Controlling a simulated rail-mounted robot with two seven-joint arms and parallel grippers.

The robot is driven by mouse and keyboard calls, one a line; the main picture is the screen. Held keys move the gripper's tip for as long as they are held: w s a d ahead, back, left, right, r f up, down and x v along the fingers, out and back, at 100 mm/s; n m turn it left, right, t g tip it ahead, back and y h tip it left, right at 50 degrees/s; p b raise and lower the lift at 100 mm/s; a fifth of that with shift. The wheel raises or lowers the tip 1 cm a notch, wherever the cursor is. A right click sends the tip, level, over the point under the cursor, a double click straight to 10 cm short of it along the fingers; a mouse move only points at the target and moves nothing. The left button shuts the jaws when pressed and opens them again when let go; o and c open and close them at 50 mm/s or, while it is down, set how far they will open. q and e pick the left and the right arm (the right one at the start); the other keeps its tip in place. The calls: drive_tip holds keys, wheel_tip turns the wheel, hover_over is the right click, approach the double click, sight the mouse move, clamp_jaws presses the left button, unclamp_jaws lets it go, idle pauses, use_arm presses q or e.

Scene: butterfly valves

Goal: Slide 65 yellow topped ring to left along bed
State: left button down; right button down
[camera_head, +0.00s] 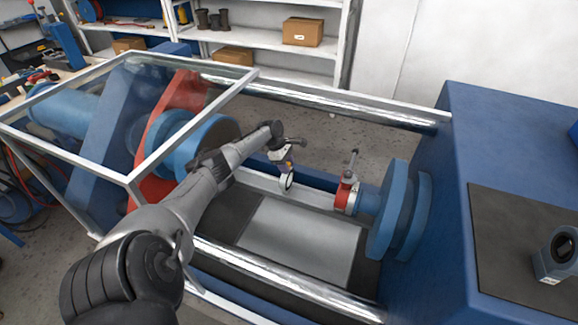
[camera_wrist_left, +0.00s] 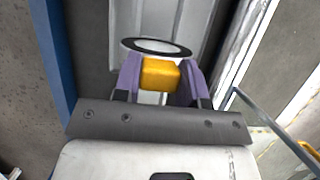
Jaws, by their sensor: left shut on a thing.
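The yellow topped ring (camera_head: 286,183) is a pale ring with a black lining, held upright above the bed in the head view. In the left wrist view its yellow block (camera_wrist_left: 160,73) sits between the fingers, with the ring's black rim (camera_wrist_left: 156,46) beyond it. My left gripper (camera_head: 286,166) is shut on the yellow block; its purple fingers also show in the left wrist view (camera_wrist_left: 161,80). The bed (camera_head: 300,237) is a grey plate between two shiny rails. My right gripper is in neither view.
A red valve (camera_head: 342,196) with an upright handle sits against the blue flange (camera_head: 392,215) to the ring's right. A blue flange (camera_head: 205,145) and a framed clear guard (camera_head: 130,172) stand left.

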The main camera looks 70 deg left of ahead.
use_arm(q)
drive_tip(key=shift+s+a, duration=0.15)
drive_tip(key=shift+s, duration=0.05)
idle(0.4)
drive_tip(key=shift+s+a+b, duration=0.5)
drive_tip(key=shift+s+a, duration=1)
drive_tip(key=shift+s, duration=0.25)
drive_tip(key=shift+a, duration=0.1)
idle(0.5)
